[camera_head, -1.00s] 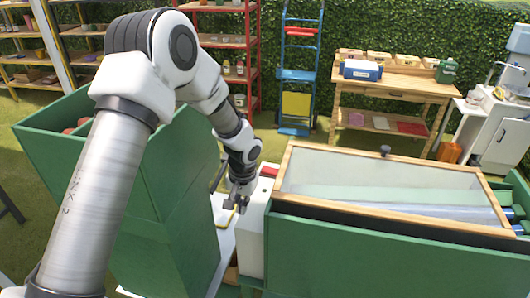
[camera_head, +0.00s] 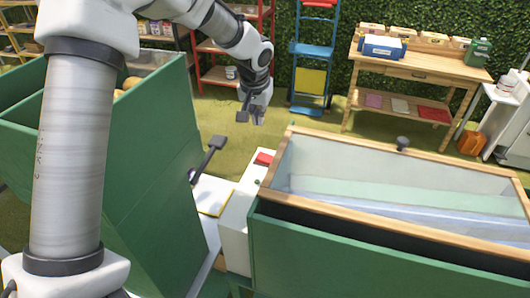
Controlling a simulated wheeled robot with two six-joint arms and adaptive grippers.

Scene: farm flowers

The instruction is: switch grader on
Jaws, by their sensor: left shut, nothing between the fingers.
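The grader is a green machine with a clear lid in a wooden frame (camera_head: 365,235). At its left end stands a white box (camera_head: 236,225) with a red part (camera_head: 264,158) and a small green spot (camera_head: 257,182) on top. A grey lever with a dark flat end (camera_head: 212,146) rises beside the white box, tilted up to the right. My left gripper (camera_head: 254,113) is shut and empty, above and behind the lever and the box, apart from both. My right gripper is out of view.
A tall green bin (camera_head: 135,190) stands close on the left. A white ledge with a yellow-edged pad (camera_head: 213,197) lies between bin and box. Behind are a blue hand truck (camera_head: 310,60), a wooden table (camera_head: 420,68) and red shelving (camera_head: 215,75).

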